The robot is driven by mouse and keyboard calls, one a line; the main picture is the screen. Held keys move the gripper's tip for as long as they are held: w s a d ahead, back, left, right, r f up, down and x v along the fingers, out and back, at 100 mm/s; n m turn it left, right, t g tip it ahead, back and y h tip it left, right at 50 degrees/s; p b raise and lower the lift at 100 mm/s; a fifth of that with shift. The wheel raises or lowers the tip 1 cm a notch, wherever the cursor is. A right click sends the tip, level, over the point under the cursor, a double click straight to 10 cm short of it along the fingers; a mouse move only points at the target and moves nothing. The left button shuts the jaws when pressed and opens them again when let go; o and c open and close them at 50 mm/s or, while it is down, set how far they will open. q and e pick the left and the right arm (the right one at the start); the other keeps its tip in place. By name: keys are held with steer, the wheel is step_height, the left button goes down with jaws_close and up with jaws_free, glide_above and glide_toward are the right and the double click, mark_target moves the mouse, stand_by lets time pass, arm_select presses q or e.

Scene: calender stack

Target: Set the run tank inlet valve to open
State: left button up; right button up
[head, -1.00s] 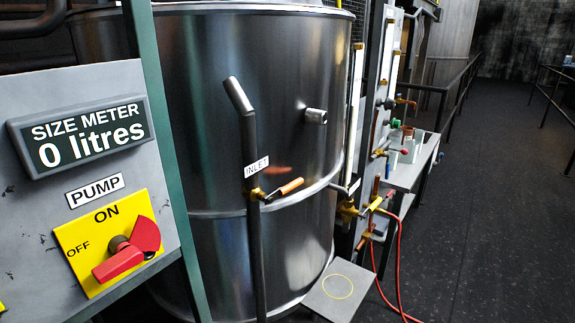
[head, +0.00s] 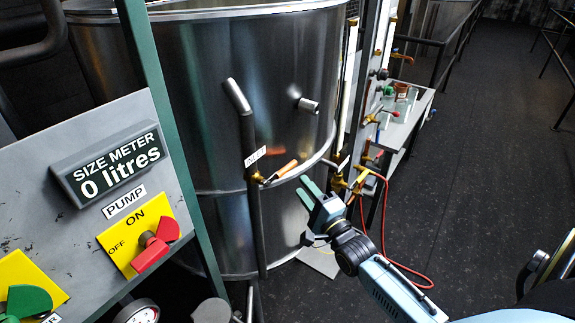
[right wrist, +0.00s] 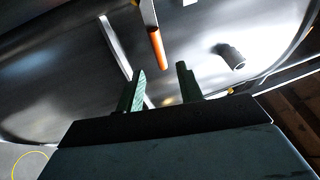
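The inlet valve handle (head: 282,170) is an orange-tipped lever on the dark vertical inlet pipe (head: 248,135) in front of the steel run tank (head: 210,70). It points right and slightly up from its brass body. A white label sits just above it. My right gripper (head: 307,190) is open and empty, a little right of and below the handle tip in the head view. In the right wrist view, the orange handle (right wrist: 157,48) hangs beyond the two green fingers (right wrist: 160,85), apart from them. My left gripper is not seen.
A panel with a size meter (head: 115,163) reading 0 litres and a red pump switch (head: 153,250) stands at the left. Brass valves (head: 358,182) and a red hose (head: 375,215) are right of the tank. A short pipe stub (head: 307,105) sticks out of the tank.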

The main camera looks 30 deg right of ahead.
mark_target(289, 170)
steer(key=w, duration=0.3)
steer(key=w+r, duration=0.1)
steer(key=w, duration=0.4)
steer(key=shift+w+r+p, duration=0.3)
steer(key=shift+p, duration=0.1)
steer(key=shift+c, duration=0.4)
jaws_close()
